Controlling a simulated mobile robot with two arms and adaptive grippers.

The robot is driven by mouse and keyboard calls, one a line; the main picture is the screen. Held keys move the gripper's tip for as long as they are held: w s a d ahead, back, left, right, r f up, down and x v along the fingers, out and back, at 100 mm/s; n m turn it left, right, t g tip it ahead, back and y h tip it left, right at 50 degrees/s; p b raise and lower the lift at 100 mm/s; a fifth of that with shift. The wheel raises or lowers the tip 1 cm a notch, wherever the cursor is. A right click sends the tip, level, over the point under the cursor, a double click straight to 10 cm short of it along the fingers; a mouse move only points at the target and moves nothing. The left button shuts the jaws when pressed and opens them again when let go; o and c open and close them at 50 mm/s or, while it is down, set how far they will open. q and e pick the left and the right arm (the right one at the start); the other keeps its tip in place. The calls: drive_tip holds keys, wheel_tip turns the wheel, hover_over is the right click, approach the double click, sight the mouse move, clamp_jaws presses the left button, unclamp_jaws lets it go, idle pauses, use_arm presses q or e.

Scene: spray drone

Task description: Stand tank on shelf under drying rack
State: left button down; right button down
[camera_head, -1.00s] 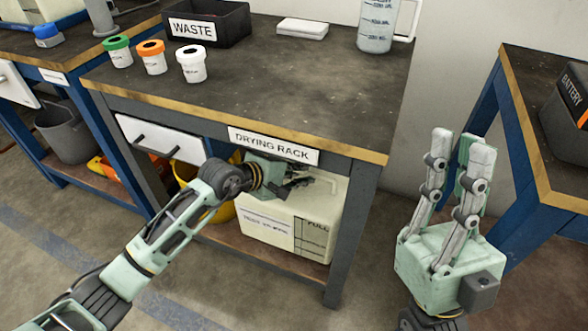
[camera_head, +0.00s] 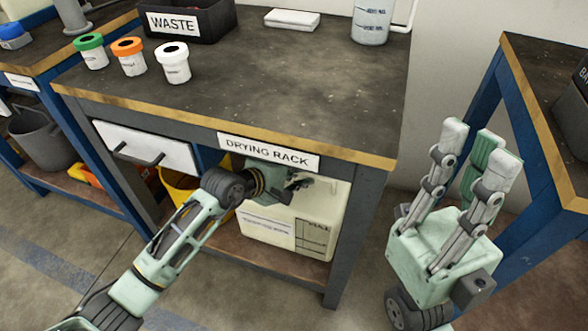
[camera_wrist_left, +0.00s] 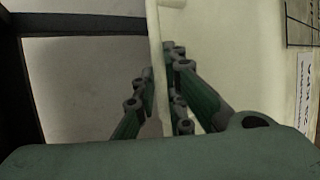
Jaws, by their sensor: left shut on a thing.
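The tank (camera_head: 291,224) is a cream box-shaped container with labels on its front. In the head view it is upright under the bench marked DRYING RACK (camera_head: 268,151), over or on the lower shelf (camera_head: 262,257); I cannot tell if its base touches. My left gripper (camera_head: 300,186) reaches under the bench top and is shut at the tank's top. In the left wrist view its fingers (camera_wrist_left: 167,98) close around a thin pale part of the tank (camera_wrist_left: 228,50). My right gripper (camera_head: 483,150) points up, empty, its fingers apart, right of the bench.
The bench's front right leg (camera_head: 352,232) stands right of the tank. A yellow bucket (camera_head: 180,185) is left of it, below a white drawer (camera_head: 146,147). A waste bin (camera_head: 188,20) and lidded jars (camera_head: 172,63) stand on top. Another bench (camera_head: 540,130) is at right.

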use_arm(q)
drive_tip(key=shift+d+r, duration=0.1)
drive_tip(key=shift+r, duration=0.2)
drive_tip(key=c, duration=2.2)
unclamp_jaws()
drive_tip(key=shift+f, duration=0.35)
drive_tip(key=o, duration=0.4)
drive_tip(key=shift+r, duration=0.1)
